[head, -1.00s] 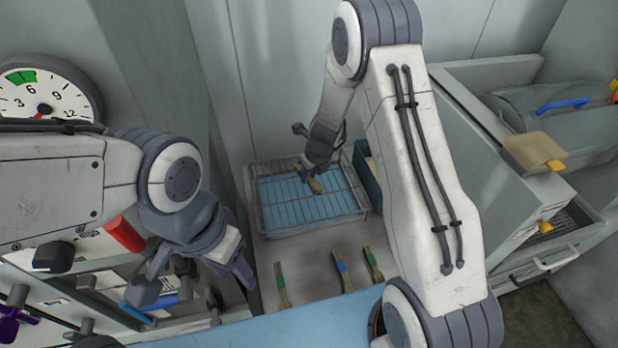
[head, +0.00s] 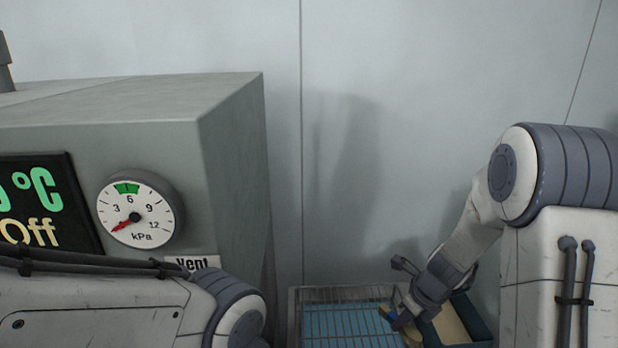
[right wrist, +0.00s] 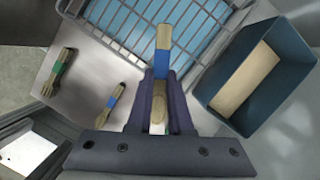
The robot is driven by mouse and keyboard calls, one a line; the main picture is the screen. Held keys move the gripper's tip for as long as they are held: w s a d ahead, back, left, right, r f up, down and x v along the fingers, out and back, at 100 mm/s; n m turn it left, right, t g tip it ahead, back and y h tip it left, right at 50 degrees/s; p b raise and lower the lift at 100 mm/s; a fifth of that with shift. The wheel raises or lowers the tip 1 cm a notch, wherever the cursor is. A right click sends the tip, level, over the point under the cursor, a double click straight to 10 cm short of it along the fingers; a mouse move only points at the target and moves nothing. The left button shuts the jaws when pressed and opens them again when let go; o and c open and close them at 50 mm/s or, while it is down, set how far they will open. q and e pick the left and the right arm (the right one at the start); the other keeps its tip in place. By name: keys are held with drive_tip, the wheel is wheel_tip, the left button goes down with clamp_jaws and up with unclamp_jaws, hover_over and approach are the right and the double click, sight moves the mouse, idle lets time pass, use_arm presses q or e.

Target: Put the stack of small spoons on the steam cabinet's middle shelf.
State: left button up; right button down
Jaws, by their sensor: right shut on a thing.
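My right gripper (head: 398,318) is shut on a stack of wooden spoons (right wrist: 163,38) with a blue band (right wrist: 162,64). In the right wrist view the stack stands out between the fingers (right wrist: 158,105), over the wire rack.
The wire rack (head: 345,294) has a blue bottom. Beside it is a dark blue bin (right wrist: 275,100) holding a pale wooden block (right wrist: 247,78). Two other banded spoon stacks lie on the grey counter, one green-banded (right wrist: 58,70), one blue-banded (right wrist: 115,95). A pale wall stands behind.

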drive_tip(key=s+a+f+n+g+h, duration=0.1)
drive_tip(key=s+a+f+n+g, duration=0.1)
drive_tip(key=n, duration=1.3)
drive_tip(key=s+a+f+n+g, duration=0.2)
drive_tip(key=s+f+n+g, duration=0.2)
drive_tip(key=n, duration=1)
drive_tip(key=shift+a+f+n+h, duration=0.4)
drive_tip(key=shift+f, duration=0.45)
